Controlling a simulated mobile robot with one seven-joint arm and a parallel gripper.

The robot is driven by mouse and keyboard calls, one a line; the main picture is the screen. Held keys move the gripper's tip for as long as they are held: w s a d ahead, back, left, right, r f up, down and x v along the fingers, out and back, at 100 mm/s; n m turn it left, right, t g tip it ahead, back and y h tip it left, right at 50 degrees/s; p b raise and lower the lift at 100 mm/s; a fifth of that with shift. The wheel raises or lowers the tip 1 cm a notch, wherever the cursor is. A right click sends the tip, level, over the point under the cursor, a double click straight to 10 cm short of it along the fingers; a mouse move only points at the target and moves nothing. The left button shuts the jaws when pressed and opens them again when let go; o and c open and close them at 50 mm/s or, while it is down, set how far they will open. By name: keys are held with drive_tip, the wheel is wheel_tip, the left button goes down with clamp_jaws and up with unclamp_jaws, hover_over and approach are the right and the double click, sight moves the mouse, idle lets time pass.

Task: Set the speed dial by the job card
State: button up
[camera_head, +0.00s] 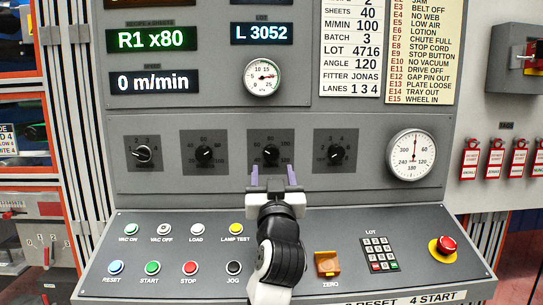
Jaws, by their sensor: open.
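The job card (350,48) hangs on the upper panel and reads M/MIN 100, among other lines. Several black dials sit in a row on the grey panel: a far-left dial (143,154), a second dial (204,153), a third dial (270,153) and a fourth dial (336,154). The second and third have number scales with larger figures; their name labels are too small to read. My gripper (272,176) is open and empty, its fingers just below the third dial in the picture. Whether they touch the panel is unclear.
The speed display (153,82) reads 0 m/min. A large round gauge (414,155) is right of the dials. The sloped desk below holds several push buttons, a keypad (378,254), an orange ZERO switch (327,263) and a red stop button (445,245). Red tags (495,158) hang at right.

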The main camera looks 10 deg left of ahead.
sight(271, 156)
drive_tip(key=p+x, duration=0.1)
drive_tip(key=x, duration=0.4)
drive_tip(key=shift+w+a+r, duration=0.1)
drive_tip(key=shift+w+r, duration=0.05)
drive_tip(key=shift+w, duration=0.15)
drive_tip(key=c, duration=1)
